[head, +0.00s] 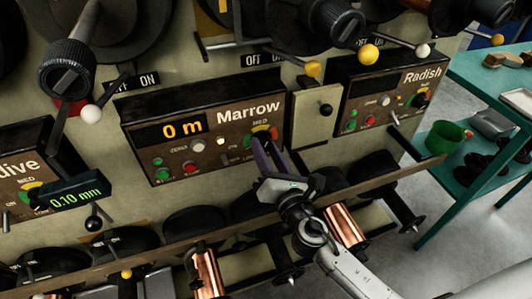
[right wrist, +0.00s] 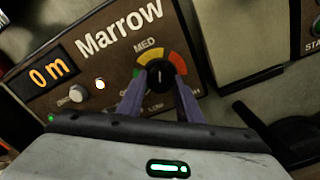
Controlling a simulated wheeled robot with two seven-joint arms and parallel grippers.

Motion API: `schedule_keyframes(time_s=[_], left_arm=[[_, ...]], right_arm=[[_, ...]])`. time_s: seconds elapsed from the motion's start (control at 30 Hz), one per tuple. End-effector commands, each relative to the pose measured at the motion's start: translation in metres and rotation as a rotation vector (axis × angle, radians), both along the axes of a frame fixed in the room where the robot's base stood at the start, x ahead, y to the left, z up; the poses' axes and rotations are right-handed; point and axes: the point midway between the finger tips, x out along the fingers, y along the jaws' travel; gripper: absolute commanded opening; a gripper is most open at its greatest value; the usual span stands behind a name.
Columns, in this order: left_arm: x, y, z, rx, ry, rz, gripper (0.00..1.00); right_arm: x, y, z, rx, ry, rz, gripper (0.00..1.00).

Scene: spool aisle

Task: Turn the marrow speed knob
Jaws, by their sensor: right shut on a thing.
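The Marrow panel (head: 199,145) is a brown control box with an orange "0 m" display, in the middle of the head view. Its speed knob (right wrist: 160,75) is round and black with a light pointer mark, set in a green, yellow and orange dial. The pointer is near MED at the top of the dial. My right gripper (right wrist: 158,88) has its two purple fingers on either side of the knob and is shut on it. In the head view the right gripper (head: 264,150) hides most of the knob. My left gripper is not in view.
A long wooden rail (head: 175,244) runs below the panels, with black spools and copper spools (head: 207,273) under it. The Radish panel (head: 385,98) is to the right.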

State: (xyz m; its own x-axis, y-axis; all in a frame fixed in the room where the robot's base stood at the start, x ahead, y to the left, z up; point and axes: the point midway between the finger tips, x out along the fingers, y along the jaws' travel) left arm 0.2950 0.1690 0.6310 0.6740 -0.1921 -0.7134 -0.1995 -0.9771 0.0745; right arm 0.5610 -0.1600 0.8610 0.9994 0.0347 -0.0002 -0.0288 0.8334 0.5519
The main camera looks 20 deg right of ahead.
Motion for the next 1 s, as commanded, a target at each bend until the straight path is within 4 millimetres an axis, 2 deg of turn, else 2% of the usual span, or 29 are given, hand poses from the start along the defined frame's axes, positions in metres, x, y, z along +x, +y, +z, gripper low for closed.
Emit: schedule_keyframes(time_s=[0.2, 0.7, 1.0], left_arm=[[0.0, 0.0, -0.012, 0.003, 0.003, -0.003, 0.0], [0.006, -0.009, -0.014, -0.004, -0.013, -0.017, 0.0], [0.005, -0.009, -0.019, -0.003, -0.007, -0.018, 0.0]], right_arm=[[0.0, 0.0, -0.001, 0.209, 0.006, -0.001, 0.1], [0.0, 0.0, 0.0, 0.677, 0.022, -0.002, 0.1], [0.0, 0.0, 0.001, 0.885, 0.03, -0.002, 0.1]])
